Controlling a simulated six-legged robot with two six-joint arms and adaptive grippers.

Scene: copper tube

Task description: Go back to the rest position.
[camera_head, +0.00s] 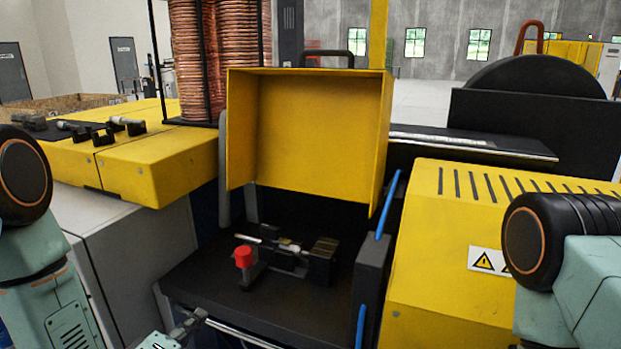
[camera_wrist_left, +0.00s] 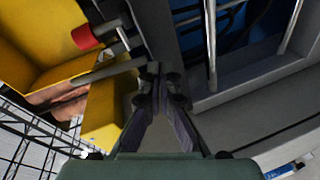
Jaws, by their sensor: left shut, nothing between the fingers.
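My left gripper (camera_head: 190,322) shows at the bottom of the head view, low in front of the machine's dark work surface. In the left wrist view its two fingers (camera_wrist_left: 160,85) meet at the tips, shut with nothing between them. The red knob (camera_head: 243,256) of a small black fixture (camera_head: 290,259) stands on the dark surface under the raised yellow cover (camera_head: 308,130). A red knob also shows in the left wrist view (camera_wrist_left: 85,38), beyond and left of the fingers. My right arm is at the right edge of the head view; its gripper is outside the picture.
A yellow bench (camera_head: 155,170) with small black fixtures is at the left, and copper coils (camera_head: 215,65) stand behind it. A yellow housing (camera_head: 450,260) with a warning label is at the right. A blue rod (camera_head: 388,204) rises between that housing and the dark surface.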

